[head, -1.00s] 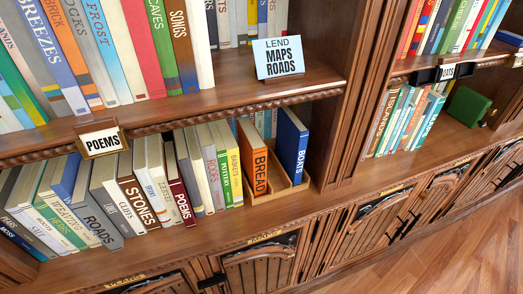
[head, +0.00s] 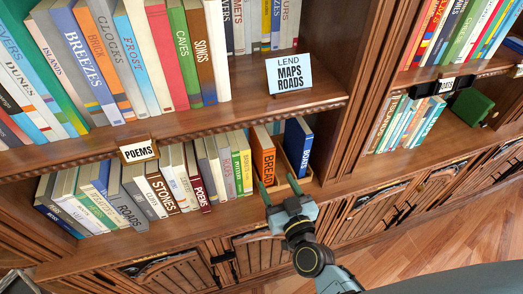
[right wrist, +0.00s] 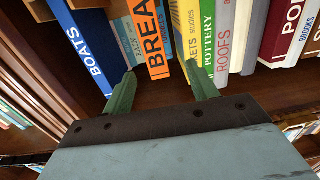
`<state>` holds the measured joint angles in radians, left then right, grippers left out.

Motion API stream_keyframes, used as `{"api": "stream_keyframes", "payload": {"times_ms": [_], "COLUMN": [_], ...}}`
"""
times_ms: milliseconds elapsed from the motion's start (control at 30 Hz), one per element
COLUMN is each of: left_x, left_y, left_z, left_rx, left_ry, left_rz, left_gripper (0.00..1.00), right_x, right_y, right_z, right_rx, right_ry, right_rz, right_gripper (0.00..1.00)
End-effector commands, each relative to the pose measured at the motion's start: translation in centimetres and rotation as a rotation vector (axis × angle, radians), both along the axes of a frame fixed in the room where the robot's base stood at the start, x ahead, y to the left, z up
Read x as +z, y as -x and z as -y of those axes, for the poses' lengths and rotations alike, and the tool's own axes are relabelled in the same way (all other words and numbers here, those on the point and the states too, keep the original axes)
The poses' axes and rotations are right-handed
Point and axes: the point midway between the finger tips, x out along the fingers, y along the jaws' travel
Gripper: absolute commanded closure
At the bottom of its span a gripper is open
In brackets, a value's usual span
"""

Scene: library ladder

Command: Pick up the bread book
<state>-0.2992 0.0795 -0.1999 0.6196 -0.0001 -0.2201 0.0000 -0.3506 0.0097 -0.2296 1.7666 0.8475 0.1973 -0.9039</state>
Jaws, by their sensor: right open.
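The bread book (head: 263,158) is orange with dark lettering and stands upright on the lower shelf, at the right end of the row. It also shows in the right wrist view (right wrist: 149,35). My right gripper (head: 277,187) is open and empty just in front of it. In the right wrist view its two green fingertips (right wrist: 163,80) are spread on either side of the lower part of the orange spine. I cannot tell whether they touch it. My left gripper is not in view.
The blue boats book (head: 298,146) stands right of the bread book in a wooden holder. Baskets and pottery books (head: 240,172) stand close on its left. A lend sign (head: 288,76) sits on the shelf above. Cabinet doors lie below.

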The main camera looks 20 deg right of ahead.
Motion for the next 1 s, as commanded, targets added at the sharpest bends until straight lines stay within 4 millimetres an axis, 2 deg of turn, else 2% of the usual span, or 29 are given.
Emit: {"api": "stream_keyframes", "payload": {"times_ms": [167, 400, 733, 1000], "left_x": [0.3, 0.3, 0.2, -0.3], "left_y": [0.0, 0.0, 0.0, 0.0], "left_z": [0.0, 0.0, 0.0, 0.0], "left_rx": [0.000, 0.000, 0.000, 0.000], "left_ry": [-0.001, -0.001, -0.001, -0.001], "left_rz": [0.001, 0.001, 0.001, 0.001], "left_gripper": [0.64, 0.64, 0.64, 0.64], "right_x": [0.9, 0.9, 0.8, 0.7], "right_y": [-1.7, -6.3, -9.0, -12.8], "right_z": [0.5, 0.3, 0.2, 0.1], "right_rx": [-0.042, -0.040, -0.039, -0.039], "right_ry": [-0.002, -0.003, -0.001, -0.001], "right_rz": [0.031, 0.030, 0.028, 0.028], "right_gripper": [0.42, 0.42, 0.42, 0.42]}}
